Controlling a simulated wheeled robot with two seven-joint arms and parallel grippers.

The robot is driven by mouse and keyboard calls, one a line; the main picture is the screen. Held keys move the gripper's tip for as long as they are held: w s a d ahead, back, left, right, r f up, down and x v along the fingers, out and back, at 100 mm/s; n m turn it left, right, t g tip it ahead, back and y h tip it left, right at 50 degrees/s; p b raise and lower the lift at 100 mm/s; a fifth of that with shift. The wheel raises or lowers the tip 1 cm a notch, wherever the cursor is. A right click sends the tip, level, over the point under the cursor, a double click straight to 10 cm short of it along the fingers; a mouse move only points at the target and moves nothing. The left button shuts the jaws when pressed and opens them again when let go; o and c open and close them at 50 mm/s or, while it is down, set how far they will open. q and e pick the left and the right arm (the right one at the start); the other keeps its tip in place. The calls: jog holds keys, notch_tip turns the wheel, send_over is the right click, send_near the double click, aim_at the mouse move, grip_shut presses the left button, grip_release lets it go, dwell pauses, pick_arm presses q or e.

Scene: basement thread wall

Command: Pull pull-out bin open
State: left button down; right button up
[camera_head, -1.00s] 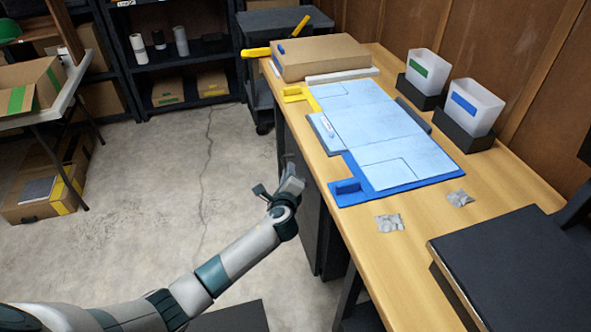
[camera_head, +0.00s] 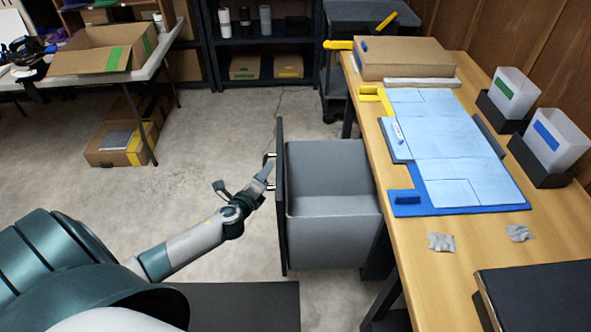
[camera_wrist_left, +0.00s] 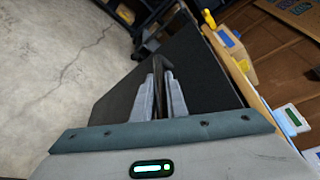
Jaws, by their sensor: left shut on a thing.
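The pull-out bin (camera_head: 335,215) is a grey open box under the wooden workbench, and it stands well out from the bench side. Its dark front panel (camera_head: 281,215) faces left and carries a bar handle on its outer side. My left gripper (camera_head: 265,174) is at that handle. In the left wrist view, the two grey fingers of my left gripper (camera_wrist_left: 160,92) are closed around the dark handle bar (camera_wrist_left: 161,75), with the dark front panel (camera_wrist_left: 205,75) behind it. The inside of the bin looks empty. My right gripper is not in view.
The workbench (camera_head: 400,240) holds blue mats (camera_head: 440,140), a cardboard box (camera_head: 405,58) and two white bins (camera_head: 557,137) in dark holders. A folding table (camera_head: 150,60) with an open carton stands at the left.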

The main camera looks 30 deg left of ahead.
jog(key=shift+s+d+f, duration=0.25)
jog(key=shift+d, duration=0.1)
pick_arm(q)
jog(key=s+a, duration=0.2)
jog(key=a, duration=0.1)
jog(key=s+a, duration=0.1)
jog(key=shift+a+r, duration=0.2)
jog(key=shift+a, duration=0.15)
jog(key=c, duration=1.8)
grip_release()
jog(key=shift+o, duration=0.2)
jog(key=shift+f, duration=0.1)
